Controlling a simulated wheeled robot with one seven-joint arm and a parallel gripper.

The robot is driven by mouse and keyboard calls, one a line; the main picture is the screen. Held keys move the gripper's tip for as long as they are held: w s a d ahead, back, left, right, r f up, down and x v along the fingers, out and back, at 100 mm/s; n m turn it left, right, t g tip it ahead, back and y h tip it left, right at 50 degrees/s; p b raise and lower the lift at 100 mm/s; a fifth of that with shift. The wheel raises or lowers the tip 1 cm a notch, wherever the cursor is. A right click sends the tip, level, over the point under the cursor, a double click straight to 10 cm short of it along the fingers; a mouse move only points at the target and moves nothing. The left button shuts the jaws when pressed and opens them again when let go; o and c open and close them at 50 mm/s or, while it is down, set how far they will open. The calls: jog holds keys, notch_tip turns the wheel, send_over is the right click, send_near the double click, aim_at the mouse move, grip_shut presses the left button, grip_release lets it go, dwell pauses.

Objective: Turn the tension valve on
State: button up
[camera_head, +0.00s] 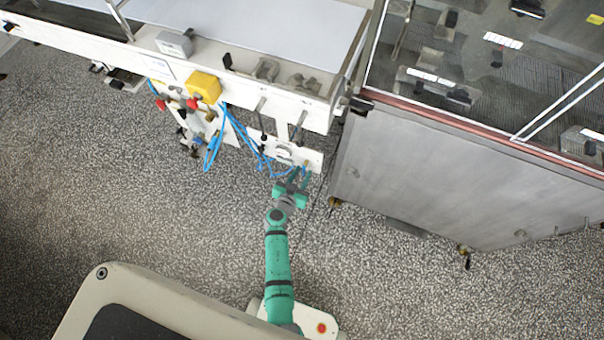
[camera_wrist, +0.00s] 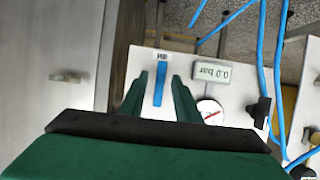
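A small blue lever (camera_wrist: 161,84), which looks like the valve handle, lies on a white panel (camera_wrist: 231,97) beneath a small label too small to read. My gripper (camera_wrist: 162,78) is open, with its two green fingers on either side of the lever and a visible gap to each. I cannot tell how far the fingertips are from the panel. In the head view my gripper (camera_head: 294,178) is at the lower edge of the white panel (camera_head: 315,158); the lever is not clear there.
A display (camera_wrist: 212,73) reads 0.0 bar upside down, beside a round gauge (camera_wrist: 210,112) and a black knob (camera_wrist: 260,111). Blue hoses (camera_head: 213,150) hang left of the panel. A grey metal cabinet (camera_head: 430,180) stands to the right. Speckled floor is free around my arm.

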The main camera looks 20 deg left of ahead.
grip_shut()
dwell(0.4)
jog(key=n+h, duration=0.2)
jog(key=d+n+h, duration=0.1)
jog(key=n, duration=0.2)
jog(key=shift+d+r+h, duration=0.2)
jog(key=shift+h, duration=0.2)
jog(key=n, duration=0.1)
jog(key=n+t+h, duration=0.1)
jog(key=n, duration=0.1)
jog(key=r+n+h, duration=0.1)
jog(key=shift+d+n, duration=0.3)
jog(key=shift+d, duration=0.05)
jog(key=shift+d+r+n+t+h, duration=0.1)
jog(key=shift+r+n+t+h, duration=0.15)
jog(key=shift+n, duration=0.4)
jog(key=shift+n+t+h, duration=0.15)
jog(key=shift+n+t, duration=0.2)
jog(key=shift+n, duration=0.25)
jog(key=shift+d+r+n+t+h, duration=0.1)
jog(key=shift+r+n+t+h, duration=0.15)
jog(key=shift+n, duration=0.4)
